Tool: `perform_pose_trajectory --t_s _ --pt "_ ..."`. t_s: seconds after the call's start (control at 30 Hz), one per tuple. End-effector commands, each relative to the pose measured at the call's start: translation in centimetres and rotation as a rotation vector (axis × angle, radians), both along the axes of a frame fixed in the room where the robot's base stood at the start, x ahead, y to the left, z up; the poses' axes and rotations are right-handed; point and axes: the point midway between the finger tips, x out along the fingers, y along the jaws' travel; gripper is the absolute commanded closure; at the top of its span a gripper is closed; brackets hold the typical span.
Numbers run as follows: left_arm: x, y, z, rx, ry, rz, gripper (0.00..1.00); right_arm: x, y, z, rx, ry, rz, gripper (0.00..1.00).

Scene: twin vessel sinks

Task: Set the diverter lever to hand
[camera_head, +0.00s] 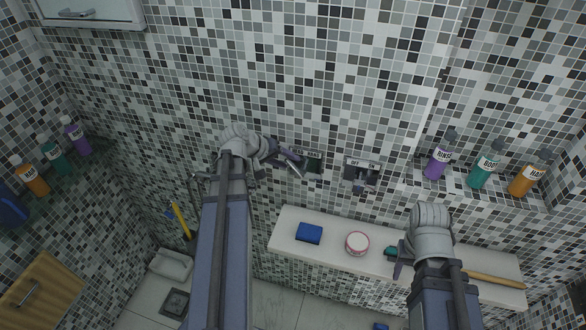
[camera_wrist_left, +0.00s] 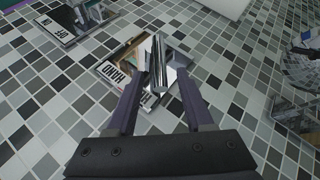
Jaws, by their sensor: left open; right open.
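The diverter lever (camera_wrist_left: 158,62) is a chrome bar standing out from a wall plate (camera_wrist_left: 108,72) marked HAND; a second label is partly hidden behind my left finger. In the head view the lever (camera_head: 294,167) angles down from its plate (camera_head: 314,164). My left gripper (camera_wrist_left: 159,82) is open, its two fingers on either side of the lever's free end; contact cannot be told. In the head view my left gripper (camera_head: 277,156) is at the plate's left side. My right gripper (camera_head: 396,262) is open over the ledge, away from the lever.
A second plate (camera_head: 361,163) marked OFF is right of the diverter. The white ledge (camera_head: 283,236) below holds a blue sponge (camera_head: 309,233), a round tub (camera_head: 357,243) and a wooden-handled brush (camera_head: 496,280). Bottles, including a purple one (camera_head: 438,163), stand in a niche at right.

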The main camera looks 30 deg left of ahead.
Motion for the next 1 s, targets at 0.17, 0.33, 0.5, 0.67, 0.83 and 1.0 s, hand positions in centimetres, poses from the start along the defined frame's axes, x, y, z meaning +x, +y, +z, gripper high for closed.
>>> perform_pose_trajectory --t_s 0.17,0.33,0.5,0.67,0.83,1.0 --pt "1.4 -0.7 -2.0 0.001 0.0 0.0 0.48 0.0 0.0 -2.0 -0.001 0.0 0.004 0.5" --pt "2.0 -1.0 -2.4 0.001 0.001 0.0 0.48 0.0 0.0 -2.4 -0.001 0.0 0.006 0.5" --pt "2.1 -1.1 -2.4 0.001 0.0 0.001 0.48 0.0 0.0 -2.4 -0.001 0.0 0.006 0.5" --pt "2.1 -1.1 -2.4 0.001 0.0 0.001 0.52 0.0 0.0 -2.4 -0.001 0.0 0.006 0.5" --pt "2.1 -1.0 -2.4 0.002 0.0 0.002 0.71 0.0 0.0 -2.4 -0.001 0.0 0.006 0.5" --pt "2.1 -1.0 -2.4 0.003 -0.001 0.002 0.9 0.0 0.0 -2.4 -0.001 0.0 0.006 0.5"
